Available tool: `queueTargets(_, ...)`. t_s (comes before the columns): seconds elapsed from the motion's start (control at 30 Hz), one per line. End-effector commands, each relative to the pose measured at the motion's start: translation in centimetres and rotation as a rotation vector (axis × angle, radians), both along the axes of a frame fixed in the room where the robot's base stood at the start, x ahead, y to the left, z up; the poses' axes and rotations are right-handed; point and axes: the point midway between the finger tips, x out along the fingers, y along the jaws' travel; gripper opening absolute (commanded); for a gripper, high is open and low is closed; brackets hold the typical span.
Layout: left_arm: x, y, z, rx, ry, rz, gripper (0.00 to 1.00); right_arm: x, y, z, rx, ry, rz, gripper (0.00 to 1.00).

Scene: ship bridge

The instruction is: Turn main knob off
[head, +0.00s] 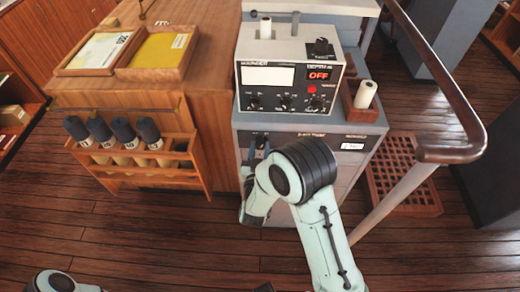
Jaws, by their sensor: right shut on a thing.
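A grey-fronted sounder unit (291,77) stands on a cabinet, and its red display (319,76) reads OFF. My right gripper (252,156) is at the upper left of the cabinet front, below the unit. It is shut on a small dark knob (261,140) there, which I take for the main knob. My arm and gripper hide part of it, and its pointer position cannot be read. My left gripper is not in view; only part of my left arm shows at the bottom left.
A wooden rack (150,165) of dark-capped rolls and a wooden desk (200,65) stand left. A handrail (440,90) runs along the right.

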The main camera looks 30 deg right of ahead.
Motion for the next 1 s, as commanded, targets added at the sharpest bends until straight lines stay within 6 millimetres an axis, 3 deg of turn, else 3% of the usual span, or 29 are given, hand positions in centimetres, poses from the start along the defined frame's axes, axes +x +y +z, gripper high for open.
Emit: queueTargets(1.0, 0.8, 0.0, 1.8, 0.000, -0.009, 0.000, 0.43, 0.0, 0.1, 0.0, -0.719, 0.438, -0.001, 0.07)
